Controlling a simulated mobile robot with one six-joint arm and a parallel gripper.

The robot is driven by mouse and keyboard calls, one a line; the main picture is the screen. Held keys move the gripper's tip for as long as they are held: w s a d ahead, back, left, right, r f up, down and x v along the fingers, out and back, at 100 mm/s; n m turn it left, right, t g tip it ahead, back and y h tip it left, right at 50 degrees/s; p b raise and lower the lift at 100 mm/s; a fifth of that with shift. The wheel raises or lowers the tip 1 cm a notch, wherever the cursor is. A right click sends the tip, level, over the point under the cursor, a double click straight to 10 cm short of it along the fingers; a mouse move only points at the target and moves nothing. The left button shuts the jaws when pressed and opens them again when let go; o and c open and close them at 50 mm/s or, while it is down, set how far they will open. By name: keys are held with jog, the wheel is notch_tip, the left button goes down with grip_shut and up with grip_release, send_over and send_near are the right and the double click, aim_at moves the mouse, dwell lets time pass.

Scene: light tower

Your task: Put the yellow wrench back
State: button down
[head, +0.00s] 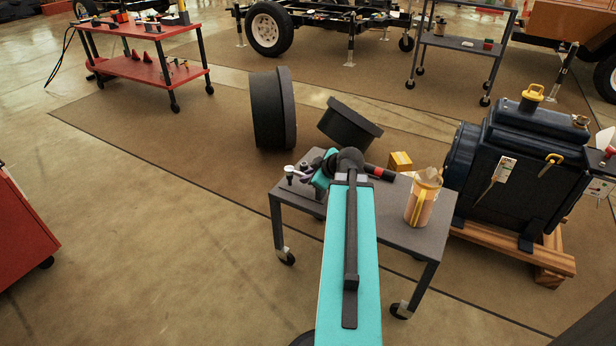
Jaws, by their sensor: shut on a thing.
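My teal arm reaches over a small grey wheeled table (395,222). My gripper (304,174) is low over the table's left part, small and partly hidden by my own wrist. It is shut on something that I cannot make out. I cannot clearly pick out the yellow wrench in this view. A tan, copper-coloured container (430,196) with a yellow strip on its side stands at the table's right. Whether that strip is a handle or a tool, I cannot tell.
A small orange-yellow box (400,161) sits at the table's back edge. A dark blue engine (520,165) on a wooden pallet stands close to the right. A red cart (145,68) stands back left.

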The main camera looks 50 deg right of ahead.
jog(key=shift+f+b, duration=0.3)
jog(key=shift+f, duration=0.15)
jog(key=c, duration=1.7)
grip_release()
jog(key=shift+o, duration=0.2)
jog(key=shift+s, duration=0.1)
jog(key=shift+p+v, duration=0.55)
jog(key=shift+v, duration=1)
jog(key=shift+w+r+p, duration=0.15)
jog(key=shift+w+p, duration=0.1)
jog(key=shift+p, duration=0.75)
jog(key=p, duration=0.5)
jog(key=shift+s+d+r, duration=0.1)
jog(key=shift+s+r, duration=0.15)
jog(key=shift+r, duration=0.1)
jog(key=p, duration=0.4)
jog(key=s+r+p, duration=0.1)
jog(key=p, duration=0.4)
jog(key=shift+s+a, duration=0.25)
